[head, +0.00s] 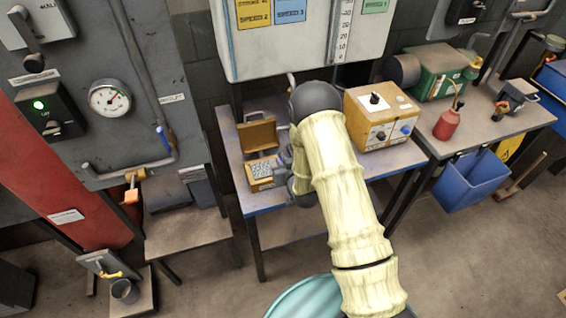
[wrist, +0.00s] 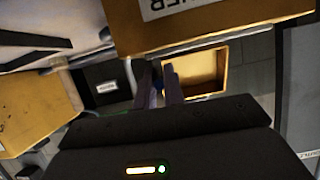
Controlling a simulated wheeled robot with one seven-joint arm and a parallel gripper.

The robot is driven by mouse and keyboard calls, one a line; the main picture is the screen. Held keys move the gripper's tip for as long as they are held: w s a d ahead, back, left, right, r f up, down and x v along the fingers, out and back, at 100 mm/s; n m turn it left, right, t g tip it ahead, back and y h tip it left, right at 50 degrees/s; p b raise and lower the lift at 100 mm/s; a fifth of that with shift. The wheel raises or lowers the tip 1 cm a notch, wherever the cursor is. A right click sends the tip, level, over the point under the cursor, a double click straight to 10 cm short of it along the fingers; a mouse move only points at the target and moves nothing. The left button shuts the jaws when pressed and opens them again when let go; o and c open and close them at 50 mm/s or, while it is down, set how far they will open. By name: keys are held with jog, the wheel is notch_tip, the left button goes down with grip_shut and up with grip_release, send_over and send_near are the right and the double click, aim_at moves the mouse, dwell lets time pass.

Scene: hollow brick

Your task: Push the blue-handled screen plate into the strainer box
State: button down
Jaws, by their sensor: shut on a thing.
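The strainer box (head: 262,185) is a small yellow box with a label on its front, on the bench left of my arm. A brown, lid-like panel (head: 258,135) stands behind it. The speckled grey screen plate (head: 262,170) shows at the top of the box; I cannot tell how deep it sits. My gripper (head: 284,160) is at the box's right side, partly hidden by my arm. In the wrist view, its fingers (wrist: 162,85) are close together with a small dark-blue bit, seemingly the plate's handle, between them. A yellow labelled surface (wrist: 215,22) is close ahead of them.
A yellow control box (head: 383,115) with knobs stands right of my arm. A red oil can (head: 447,124) and a green machine (head: 437,72) are further right. A white panel (head: 290,45) hangs above the bench. The bench's front edge is left clear.

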jog(key=shift+f+b, duration=0.4)
jog(key=c, duration=1.4)
grip_release()
jog(key=p+v, duration=0.7)
jog(key=v, duration=1)
jog(key=shift+s+r, duration=0.15)
